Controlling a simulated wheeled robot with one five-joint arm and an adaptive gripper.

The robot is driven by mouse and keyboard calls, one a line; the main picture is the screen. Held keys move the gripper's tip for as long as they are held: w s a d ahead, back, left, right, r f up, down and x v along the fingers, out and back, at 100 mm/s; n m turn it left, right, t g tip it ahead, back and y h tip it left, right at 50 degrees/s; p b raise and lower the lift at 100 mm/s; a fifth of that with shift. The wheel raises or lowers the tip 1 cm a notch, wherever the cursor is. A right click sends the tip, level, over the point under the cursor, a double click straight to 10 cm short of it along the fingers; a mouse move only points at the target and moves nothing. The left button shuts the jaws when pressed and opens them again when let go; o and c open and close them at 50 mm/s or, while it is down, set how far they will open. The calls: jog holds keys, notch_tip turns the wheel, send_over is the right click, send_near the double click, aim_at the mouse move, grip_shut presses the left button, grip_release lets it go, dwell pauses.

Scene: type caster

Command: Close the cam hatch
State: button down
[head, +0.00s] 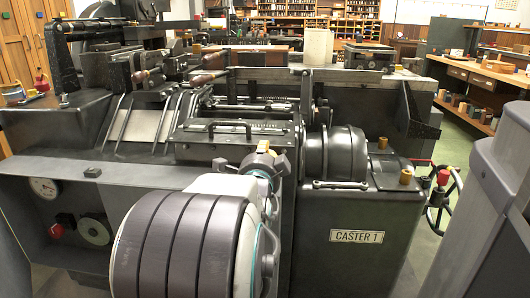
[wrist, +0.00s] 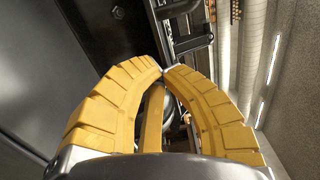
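A dark panel (head: 200,150) with a bar handle (head: 230,126) lies on top of the caster, left of the ribbed drum, in the head view. It looks like the cam hatch, but no label confirms this, and I cannot tell how far it is open. My arm reaches in from the front, and my gripper (head: 263,147) is near the panel's front right edge, mostly hidden behind my wrist. Nothing clearly shows held. A dark bar (wrist: 194,43) lies just beyond the tips.
A red-knobbed handwheel (head: 443,190) is on the right side. A gauge (head: 44,188) is at left. Workbenches (head: 490,75) line the right, with floor between.

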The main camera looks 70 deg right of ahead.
aim_at(268, 138)
jog(key=x, duration=0.8)
jog(key=shift+w+d, duration=0.1)
jog(key=shift+d, duration=0.1)
